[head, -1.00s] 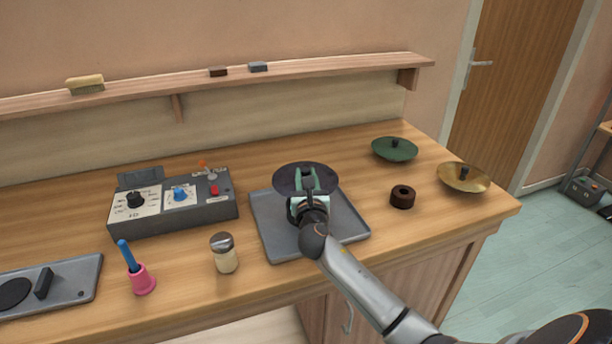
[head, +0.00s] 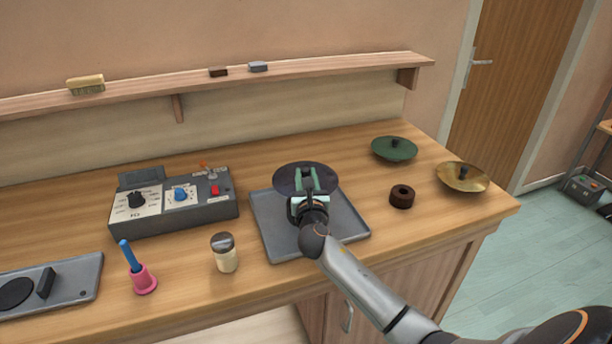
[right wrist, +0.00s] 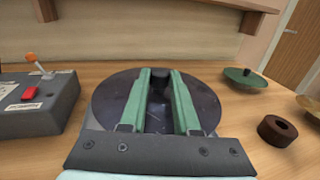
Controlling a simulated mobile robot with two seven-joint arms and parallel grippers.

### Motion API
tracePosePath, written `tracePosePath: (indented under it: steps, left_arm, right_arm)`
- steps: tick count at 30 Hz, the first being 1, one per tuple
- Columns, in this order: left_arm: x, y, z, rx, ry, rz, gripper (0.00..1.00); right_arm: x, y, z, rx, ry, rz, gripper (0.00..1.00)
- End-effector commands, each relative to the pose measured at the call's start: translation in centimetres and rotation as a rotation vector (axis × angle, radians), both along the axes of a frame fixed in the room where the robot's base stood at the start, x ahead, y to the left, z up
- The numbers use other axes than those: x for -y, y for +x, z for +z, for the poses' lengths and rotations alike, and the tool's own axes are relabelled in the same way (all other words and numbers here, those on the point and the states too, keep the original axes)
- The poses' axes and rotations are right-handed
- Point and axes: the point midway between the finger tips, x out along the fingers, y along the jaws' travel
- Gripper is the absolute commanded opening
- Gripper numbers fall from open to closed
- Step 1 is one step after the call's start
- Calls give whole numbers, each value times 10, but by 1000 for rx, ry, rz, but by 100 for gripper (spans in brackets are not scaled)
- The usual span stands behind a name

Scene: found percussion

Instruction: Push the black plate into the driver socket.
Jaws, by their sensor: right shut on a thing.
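The black plate (head: 285,177) is a round dark disc with a small black knob at its middle. It lies over the back part of the grey tray (head: 345,228), roughly level. My right gripper (head: 305,172) has its green fingers on either side of the knob and is shut on it. The right wrist view shows the plate (right wrist: 112,105) under the fingers (right wrist: 160,78), with the knob between their tips. No driver socket can be made out; what is under the plate is hidden. My left gripper is not in view.
A grey control box (head: 205,213) with knobs stands left of the tray. A shaker (head: 224,253), a pink holder (head: 144,280) and a flat grey unit (head: 75,286) are in front. A brown ring (head: 402,197), green dish (head: 394,149) and brass dish (head: 463,177) stand at right.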

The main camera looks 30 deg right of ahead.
Motion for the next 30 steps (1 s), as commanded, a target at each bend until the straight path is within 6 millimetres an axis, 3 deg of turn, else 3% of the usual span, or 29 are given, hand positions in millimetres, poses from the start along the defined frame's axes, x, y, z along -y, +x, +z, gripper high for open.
tracePosePath:
  steps: [30]
  left_arm:
    - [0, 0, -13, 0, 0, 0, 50]
  right_arm:
    - [0, 0, -20, 0, -1, 0, 0]
